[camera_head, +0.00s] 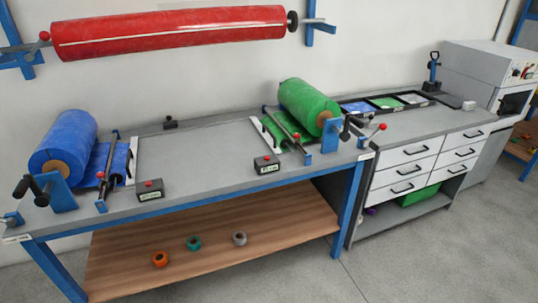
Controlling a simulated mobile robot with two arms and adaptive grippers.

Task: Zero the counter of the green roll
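The green roll (310,105) lies on its stand at the right part of the grey bench, with green sheet (281,130) drawn out to its left under a bar. Neither of my grippers shows.
A red roll (170,32) hangs on the wall above. A lever with a red knob (383,126) juts out right of the green roll. The middle of the bench top (205,155) is clear. Several small rings sit on the wooden lower shelf (120,277). White drawers (405,168) stand right.

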